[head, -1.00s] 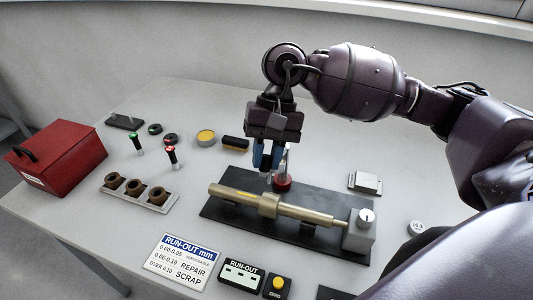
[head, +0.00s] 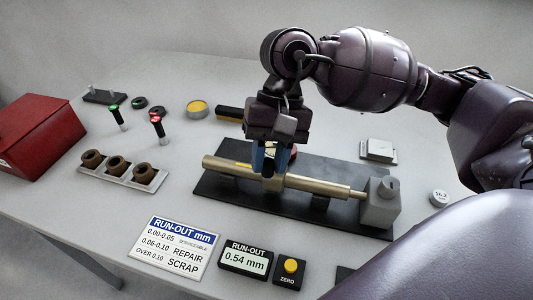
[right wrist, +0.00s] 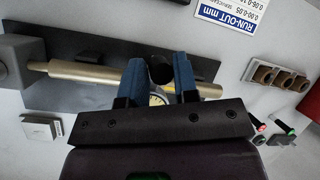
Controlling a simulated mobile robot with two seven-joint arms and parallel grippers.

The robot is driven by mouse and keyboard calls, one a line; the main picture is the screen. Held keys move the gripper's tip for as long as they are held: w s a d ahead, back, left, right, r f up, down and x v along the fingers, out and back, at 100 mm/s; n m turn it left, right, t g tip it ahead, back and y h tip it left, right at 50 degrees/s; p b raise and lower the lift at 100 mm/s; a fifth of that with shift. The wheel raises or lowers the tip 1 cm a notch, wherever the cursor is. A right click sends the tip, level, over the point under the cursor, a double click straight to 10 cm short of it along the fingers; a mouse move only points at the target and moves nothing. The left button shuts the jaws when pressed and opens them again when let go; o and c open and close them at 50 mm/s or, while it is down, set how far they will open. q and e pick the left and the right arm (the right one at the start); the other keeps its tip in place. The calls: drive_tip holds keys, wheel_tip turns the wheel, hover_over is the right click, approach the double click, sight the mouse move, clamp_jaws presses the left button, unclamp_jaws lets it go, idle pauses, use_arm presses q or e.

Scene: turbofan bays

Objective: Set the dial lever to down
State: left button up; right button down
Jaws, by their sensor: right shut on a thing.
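My right gripper (head: 268,162) reaches down from above at the middle of the shaft (head: 318,186), which lies across a black base plate (head: 225,185). In the right wrist view, its blue fingers (right wrist: 160,74) stand on both sides of a dark round-ended piece (right wrist: 160,68), apparently the dial lever, and are shut on it. Part of a round dial face (right wrist: 158,99) shows just behind that piece. In the head view the fingers hide the lever and most of the dial; only a bit of its red foot (head: 294,153) shows. My left gripper is not in view.
A grey block (head: 380,205) holds the shaft's right end. In front are a run-out sign (head: 175,247), a display (head: 246,260) reading 0.54 mm and a yellow zero button (head: 290,266). A brown-ring rack (head: 150,181) and a red box (head: 38,135) stand left.

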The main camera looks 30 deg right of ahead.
drive_tip(key=shift+s+a+f, duration=0.25)
drive_tip(key=shift+s+f, duration=0.1)
drive_tip(key=shift+f, duration=0.2)
drive_tip(key=c, duration=1.2)
unclamp_jaws()
drive_tip(key=shift+o, duration=1.2)
drive_tip(key=shift+a, duration=0.25)
drive_tip(key=shift+d, duration=0.1)
drive_tip(key=shift+w, duration=0.15)
drive_tip(key=v, duration=1)
drive_tip(key=shift+w+r, duration=0.25)
drive_tip(key=shift+r, duration=0.1)
drive_tip(key=shift+s+d, duration=0.1)
